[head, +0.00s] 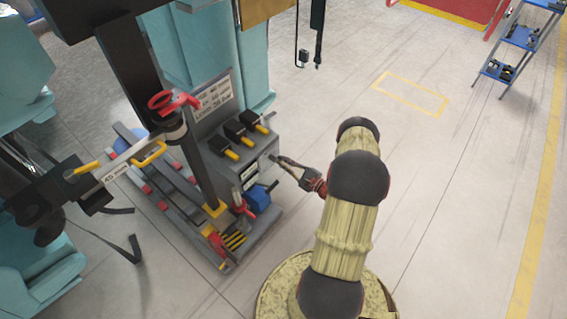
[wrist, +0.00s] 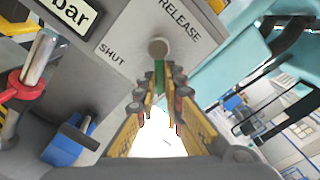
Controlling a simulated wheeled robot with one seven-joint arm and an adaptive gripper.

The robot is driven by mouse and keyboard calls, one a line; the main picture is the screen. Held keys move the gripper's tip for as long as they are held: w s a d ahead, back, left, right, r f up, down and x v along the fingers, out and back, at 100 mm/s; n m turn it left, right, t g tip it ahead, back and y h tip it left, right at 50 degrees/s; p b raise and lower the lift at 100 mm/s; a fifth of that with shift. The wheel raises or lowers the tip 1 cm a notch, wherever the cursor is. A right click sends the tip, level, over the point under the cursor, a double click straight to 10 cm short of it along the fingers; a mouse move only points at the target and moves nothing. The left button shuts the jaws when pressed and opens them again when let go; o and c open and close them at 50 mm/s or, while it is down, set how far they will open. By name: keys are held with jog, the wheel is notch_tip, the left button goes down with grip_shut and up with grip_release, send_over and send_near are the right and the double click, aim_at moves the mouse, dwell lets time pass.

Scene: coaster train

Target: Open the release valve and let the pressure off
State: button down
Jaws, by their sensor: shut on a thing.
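The release valve shows in the wrist view as a round grey pivot (wrist: 158,48) with a narrow green handle (wrist: 159,72) running down from it in the picture. It is on a grey panel (wrist: 125,25) marked SHUT to the left of the pivot and RELEASE above and right. My gripper (wrist: 160,88) has its yellow fingers on both sides of the green handle and is shut on it. The fingers partly hide the handle's lower end. In the head view my gripper (head: 283,162) reaches the right side of the grey control box (head: 262,158); the handle is too small to see there.
A blue block (wrist: 70,142) and a red-collared metal rod (wrist: 38,62) are left of my gripper in the wrist view. A dark post (head: 185,150) with a red valve wheel (head: 172,101) stands left of the box. The floor (head: 450,190) to the right is clear.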

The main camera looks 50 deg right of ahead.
jog(key=c, duration=1.9)
grip_release()
jog(key=s+d, duration=0.1)
jog(key=s, duration=1.1)
